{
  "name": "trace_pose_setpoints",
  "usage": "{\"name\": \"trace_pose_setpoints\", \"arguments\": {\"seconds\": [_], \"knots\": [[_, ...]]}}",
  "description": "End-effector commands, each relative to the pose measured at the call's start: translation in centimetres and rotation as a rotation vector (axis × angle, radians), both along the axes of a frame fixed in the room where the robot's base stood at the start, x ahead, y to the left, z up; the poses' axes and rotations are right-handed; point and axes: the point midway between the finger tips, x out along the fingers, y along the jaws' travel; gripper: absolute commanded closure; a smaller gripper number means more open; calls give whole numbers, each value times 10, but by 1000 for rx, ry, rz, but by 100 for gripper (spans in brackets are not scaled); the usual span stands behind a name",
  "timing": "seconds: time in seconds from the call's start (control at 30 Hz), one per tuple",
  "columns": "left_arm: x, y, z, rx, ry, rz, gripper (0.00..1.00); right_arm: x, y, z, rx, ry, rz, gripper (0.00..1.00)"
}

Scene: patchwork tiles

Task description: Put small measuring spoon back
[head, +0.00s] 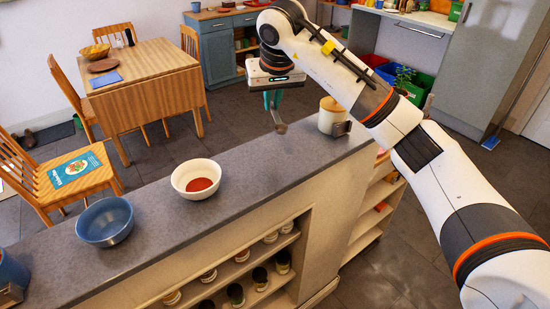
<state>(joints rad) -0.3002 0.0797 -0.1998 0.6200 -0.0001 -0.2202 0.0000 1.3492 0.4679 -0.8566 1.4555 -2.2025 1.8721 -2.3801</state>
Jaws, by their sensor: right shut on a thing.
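My right gripper (273,104) hangs above the grey counter (245,157), its teal fingers pointing down. It is shut on a small grey measuring spoon (280,127), whose bowl end points down. The spoon appears to be held above the counter, to the left of a cream canister (328,121) with a wooden lid. A small dark metallic piece (342,129) sits at the canister's right front; I cannot tell exactly what it is. The spoon's handle is mostly hidden between the fingers. My left gripper is not in view.
A white bowl with red contents (197,190) and a blue bowl (105,222) stand on the counter. A blue container (12,270) is at the left edge. Jars fill the shelves below. The counter between white bowl and canister is clear.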

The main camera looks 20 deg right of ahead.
Motion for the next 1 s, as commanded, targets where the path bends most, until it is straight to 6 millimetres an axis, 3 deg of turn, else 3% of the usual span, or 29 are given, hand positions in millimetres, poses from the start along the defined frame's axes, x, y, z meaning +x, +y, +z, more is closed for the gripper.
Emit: {"name": "trace_pose_setpoints", "arguments": {"seconds": [0.2,0.6,1.0], "knots": [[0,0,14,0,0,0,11,-1,-2,-37,1,6,-6,100],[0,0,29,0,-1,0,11,-1,0,-87,2,5,-4,100],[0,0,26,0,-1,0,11,-1,-1,-96,-1,1,-4,100]]}}
